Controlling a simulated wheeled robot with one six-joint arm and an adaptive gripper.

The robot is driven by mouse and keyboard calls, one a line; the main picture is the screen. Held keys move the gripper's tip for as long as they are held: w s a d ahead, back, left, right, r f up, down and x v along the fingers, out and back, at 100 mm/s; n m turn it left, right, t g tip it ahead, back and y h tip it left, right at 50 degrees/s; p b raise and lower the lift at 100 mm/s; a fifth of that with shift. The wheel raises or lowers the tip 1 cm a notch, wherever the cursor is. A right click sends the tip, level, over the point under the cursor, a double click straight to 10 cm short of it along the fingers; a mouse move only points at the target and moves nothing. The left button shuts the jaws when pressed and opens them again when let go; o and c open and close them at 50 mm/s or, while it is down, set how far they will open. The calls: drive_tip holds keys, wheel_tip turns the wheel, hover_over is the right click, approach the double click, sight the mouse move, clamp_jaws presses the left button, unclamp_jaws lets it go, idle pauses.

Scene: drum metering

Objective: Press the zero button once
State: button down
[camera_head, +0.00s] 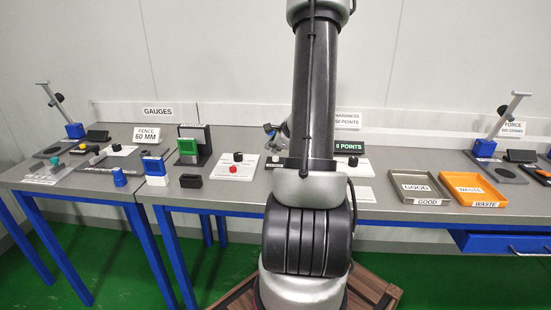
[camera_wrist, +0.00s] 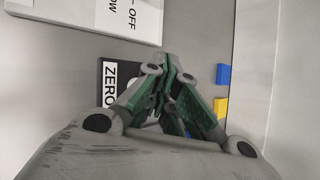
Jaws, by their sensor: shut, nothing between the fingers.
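In the wrist view a white ZERO label (camera_wrist: 110,83) is on a dark block, left of my gripper (camera_wrist: 170,62). My gripper is shut and empty, with its fingertips close together just right of and beyond the label. A small pale patch shows beside the label, partly covered by the left finger. I cannot tell whether it is the zero button, nor whether the fingertips touch anything. In the head view my arm blocks the middle of the bench, and the zero button and fingertips cannot be made out there.
The wrist view shows a white panel (camera_wrist: 125,22) with OFF lettering, a blue block (camera_wrist: 223,74) and a yellow block (camera_wrist: 221,106). In the head view a 0 POINTS display (camera_head: 349,146) stands right of my arm. A GOOD tray (camera_head: 407,193) and orange WASTE tray (camera_head: 500,194) lie farther right.

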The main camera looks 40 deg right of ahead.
drive_tip(key=shift+r, duration=2.5)
drive_tip(key=shift+a, duration=0.1)
drive_tip(key=s+a+r+n+g+y, duration=0.3)
drive_tip(key=s+a+n+g+y, duration=0.15)
drive_tip(key=s+a+n, duration=1)
drive_tip(key=s+a+r+n+h, duration=0.3)
drive_tip(key=s+a+r+n, duration=0.4)
drive_tip(key=a+r+n, duration=0.3)
drive_tip(key=shift+s+a+r+n, duration=0.2)
drive_tip(key=shift+s+a+n, duration=0.3)
drive_tip(key=shift+n, duration=1.55)
